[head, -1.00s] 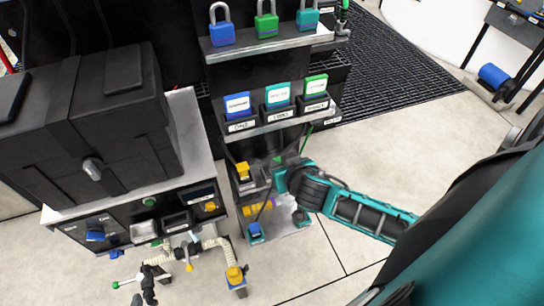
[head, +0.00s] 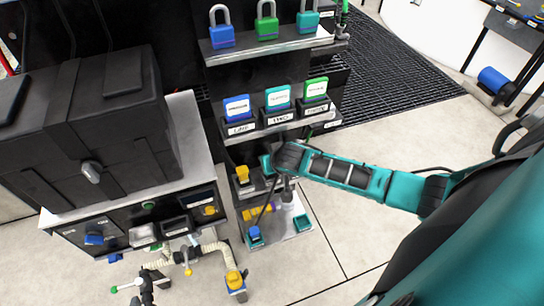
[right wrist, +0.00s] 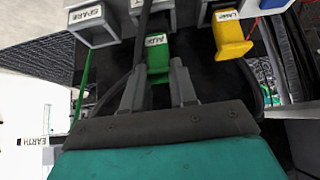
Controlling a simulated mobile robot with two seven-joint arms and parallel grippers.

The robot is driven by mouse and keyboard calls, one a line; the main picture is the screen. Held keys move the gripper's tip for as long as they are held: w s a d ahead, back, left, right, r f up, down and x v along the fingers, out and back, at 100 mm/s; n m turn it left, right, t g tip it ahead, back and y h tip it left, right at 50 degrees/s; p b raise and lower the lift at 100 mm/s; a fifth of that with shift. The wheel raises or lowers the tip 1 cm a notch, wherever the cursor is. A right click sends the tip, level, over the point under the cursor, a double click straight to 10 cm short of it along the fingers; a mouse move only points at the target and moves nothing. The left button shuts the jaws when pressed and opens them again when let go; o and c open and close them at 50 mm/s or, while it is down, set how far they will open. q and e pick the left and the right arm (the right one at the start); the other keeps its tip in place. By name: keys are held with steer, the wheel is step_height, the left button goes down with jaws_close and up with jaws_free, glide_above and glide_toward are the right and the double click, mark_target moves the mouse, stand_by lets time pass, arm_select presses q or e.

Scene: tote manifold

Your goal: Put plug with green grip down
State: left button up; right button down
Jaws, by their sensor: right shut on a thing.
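The plug with green grip (right wrist: 157,66), labelled AUX, is between the two grey fingers of my right gripper (right wrist: 160,84) in the right wrist view. The fingers are shut on it. Its top end lies against a grey holder, and I cannot tell whether it is seated there. In the head view my right gripper (head: 287,192) points down over the low shelf beside the rack, and the green plug cannot be made out. My left gripper is in neither current view.
A yellow plug (right wrist: 231,36) labelled LAMP sits right of the green one; an empty-looking SPARE holder (right wrist: 92,24) is at left. In the head view a blue plug (head: 254,233) and a teal block (head: 302,222) are low down. Black case (head: 90,130) stands at left.

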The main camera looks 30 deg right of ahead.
steer(key=shift+w+d+r+g, duration=0.1)
steer(key=shift+w+r+g, duration=0.05)
steer(key=shift+w+g, duration=0.2)
steer(key=shift+f+b, duration=0.95)
steer(key=shift+f, duration=0.15)
steer(key=c, duration=0.9)
jaws_free()
